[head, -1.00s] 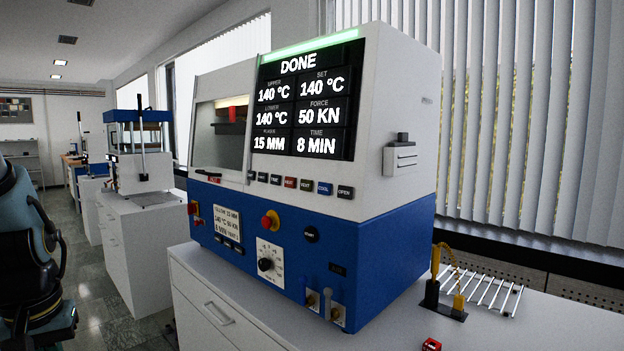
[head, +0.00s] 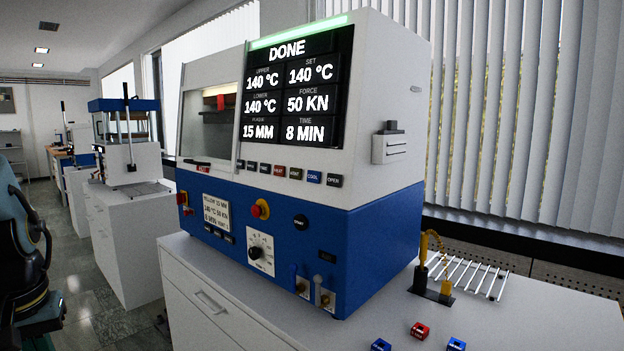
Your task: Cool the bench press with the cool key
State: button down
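The blue and white bench press (head: 360,235) stands on a white cabinet bench in the middle of the head view. Its screen (head: 294,85) reads DONE, with upper, lower and set at 140 °C, force 50 KN, plaque 15 MM and time 8 MIN. A green light bar glows above the screen. The blue cool key (head: 313,177) sits in the row of keys under the screen, between a dark key and the open key (head: 335,180). The window at the press's left shows a red block inside. My gripper is not in view.
A wire rack (head: 465,272) and a black stand with yellow parts (head: 433,290) are right of the press. Small red (head: 420,331) and blue (head: 456,344) blocks lie at the bench front. A second press (head: 130,150) stands behind, left.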

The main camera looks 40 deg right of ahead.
aim_at(314, 177)
jog(key=i+j, duration=0.2)
jog(key=i, duration=0.2)
jog(key=i+j, duration=0.2)
jog(key=i, duration=0.25)
jog(key=i+j, duration=0.25)
jog(key=i, duration=0.15)
jog(key=z, duration=1.7)
